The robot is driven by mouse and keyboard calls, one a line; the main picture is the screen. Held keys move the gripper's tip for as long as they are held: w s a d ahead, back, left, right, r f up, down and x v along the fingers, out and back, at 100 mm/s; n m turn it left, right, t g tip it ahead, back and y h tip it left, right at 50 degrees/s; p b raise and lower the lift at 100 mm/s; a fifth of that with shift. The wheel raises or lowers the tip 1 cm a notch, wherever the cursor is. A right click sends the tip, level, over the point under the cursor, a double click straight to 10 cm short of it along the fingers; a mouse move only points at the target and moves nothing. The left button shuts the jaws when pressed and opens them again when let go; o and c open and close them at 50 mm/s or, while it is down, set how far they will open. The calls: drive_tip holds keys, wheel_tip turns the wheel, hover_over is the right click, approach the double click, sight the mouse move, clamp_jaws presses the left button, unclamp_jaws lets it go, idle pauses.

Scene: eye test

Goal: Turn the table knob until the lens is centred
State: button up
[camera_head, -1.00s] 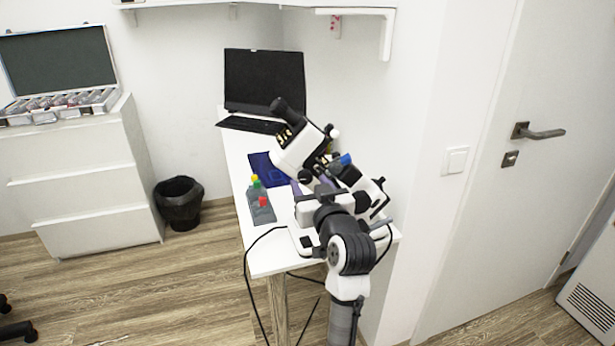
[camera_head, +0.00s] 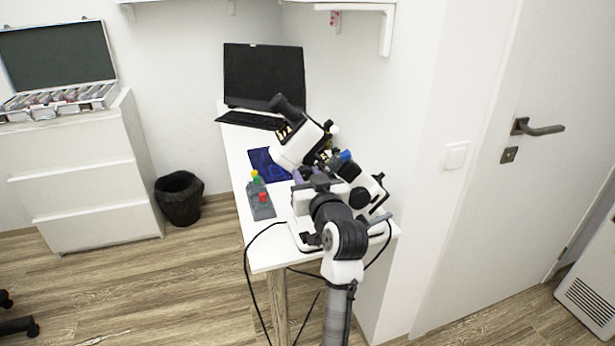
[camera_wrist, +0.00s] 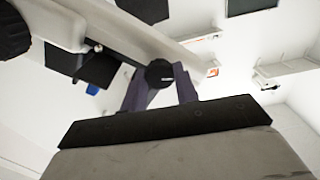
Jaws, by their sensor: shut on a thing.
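A white and black microscope-like instrument (camera_head: 297,147) stands on the white table (camera_head: 237,165). My gripper (camera_wrist: 160,76) has two purple-grey fingers, one on each side of a small black knob (camera_wrist: 159,73) with a white mark. It is shut on this knob, which I take to be the table knob. In the head view my gripper (camera_head: 312,178) is at the instrument's lower front, and the held knob is hidden there. A larger black knob (camera_wrist: 12,32) shows at the left edge of the wrist view. I cannot make out the lens or whether it is centred.
A grey block (camera_head: 260,204) with red, green and yellow parts sits left of my gripper. A black cable (camera_head: 247,290) hangs off the front edge. A wall is close on the right.

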drive_tip(key=shift+m+p, duration=0.4)
drive_tip(key=shift+m, duration=0.5)
drive_tip(key=o, duration=1)
drive_tip(key=shift+c, duration=0.2)
drive_tip(key=shift+s, duration=0.1)
drive_tip(key=b+v, duration=0.3)
drive_tip(key=v, duration=1)
drive_tip(key=shift+s, duration=0.3)
drive_tip(key=shift+d, duration=0.1)
